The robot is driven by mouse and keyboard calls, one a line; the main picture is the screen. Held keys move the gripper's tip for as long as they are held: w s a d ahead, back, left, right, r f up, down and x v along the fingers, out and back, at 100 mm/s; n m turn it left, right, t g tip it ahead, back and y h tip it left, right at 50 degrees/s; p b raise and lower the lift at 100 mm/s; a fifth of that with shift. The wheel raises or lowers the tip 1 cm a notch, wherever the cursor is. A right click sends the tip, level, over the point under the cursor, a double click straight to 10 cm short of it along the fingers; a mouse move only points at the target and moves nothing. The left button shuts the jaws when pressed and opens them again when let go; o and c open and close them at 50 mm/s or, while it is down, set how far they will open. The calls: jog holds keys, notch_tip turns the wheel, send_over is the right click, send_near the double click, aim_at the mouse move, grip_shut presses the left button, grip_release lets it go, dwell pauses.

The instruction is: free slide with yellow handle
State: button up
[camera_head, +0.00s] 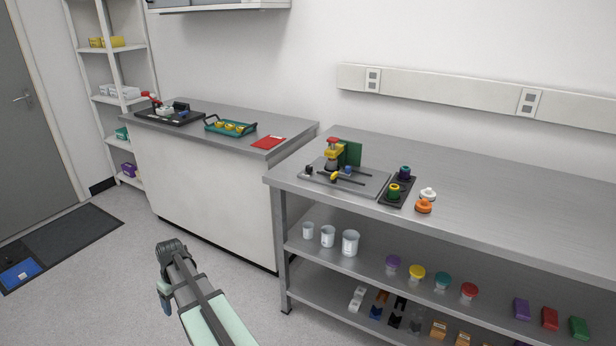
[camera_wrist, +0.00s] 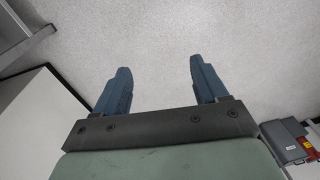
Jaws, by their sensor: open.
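In the head view, a grey base plate (camera_head: 355,187) lies on the steel bench at centre right. A small yellow handle (camera_head: 334,177) sits near the front of the plate, beside a dark rod; I take it to be the slide's handle. Whether anything locks the slide is too small to tell. A yellow, red and dark upright piece (camera_head: 333,152) stands behind it, next to a green panel (camera_head: 350,153). My gripper (camera_wrist: 157,78) is open and empty in the wrist view, its two blue fingers apart over bare floor, away from the bench.
A black tray (camera_head: 386,200) with green-yellow and purple pieces is right of the plate. White (camera_head: 428,194) and orange (camera_head: 423,206) knobs lie beside it. A cabinet (camera_head: 205,180) stands left, carrying a teal tray (camera_head: 219,131) and red pad (camera_head: 268,142). The bench's right side is clear.

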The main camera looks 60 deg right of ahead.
jog(key=d+r+t, duration=0.1)
jog(key=d+r, duration=0.3)
jog(key=d, duration=0.6)
jog(key=d+r, duration=0.5)
jog(key=d, duration=0.4)
jog(key=t+h, duration=0.1)
jog(key=t, duration=0.2)
send_near(334, 173)
jog(key=shift+n+g, duration=0.3)
jog(key=x, duration=0.8)
jog(key=shift+w+a+f, duration=0.1)
jog(key=shift+w+a, duration=0.05)
jog(key=shift+c, duration=0.3)
jog(key=c, duration=1)
